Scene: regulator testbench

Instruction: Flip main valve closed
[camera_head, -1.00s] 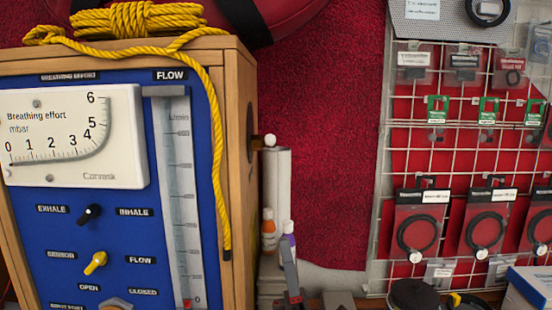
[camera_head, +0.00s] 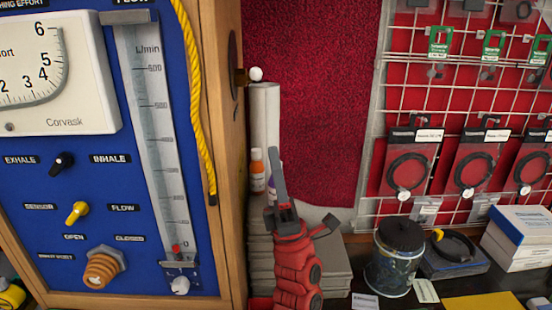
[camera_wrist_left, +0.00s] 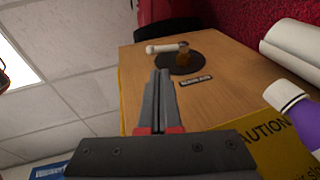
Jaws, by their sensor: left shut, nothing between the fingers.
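The main valve (camera_head: 240,76) is on the right side wall of the wooden test cabinet, with a dark round plate, a brass stem and a lever with a white end. In the left wrist view, the valve (camera_wrist_left: 184,55) shows its white handle lying across to the left of the stem, beside a small black label. My left gripper (camera_head: 274,165), on a red arm, is shut and empty, pointing up below and slightly right of the valve in the head view. In the wrist view its fingertips (camera_wrist_left: 160,73) are near the plate, apparently apart from the handle. My right gripper is out of view.
White rolls (camera_head: 264,115) and small bottles (camera_head: 257,170) stand close behind my left gripper. A yellow rope (camera_head: 195,100) hangs on the cabinet (camera_head: 233,200). A dark tin (camera_head: 396,262) and boxes (camera_head: 520,240) are on the bench at right, below a wire rack (camera_head: 375,170).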

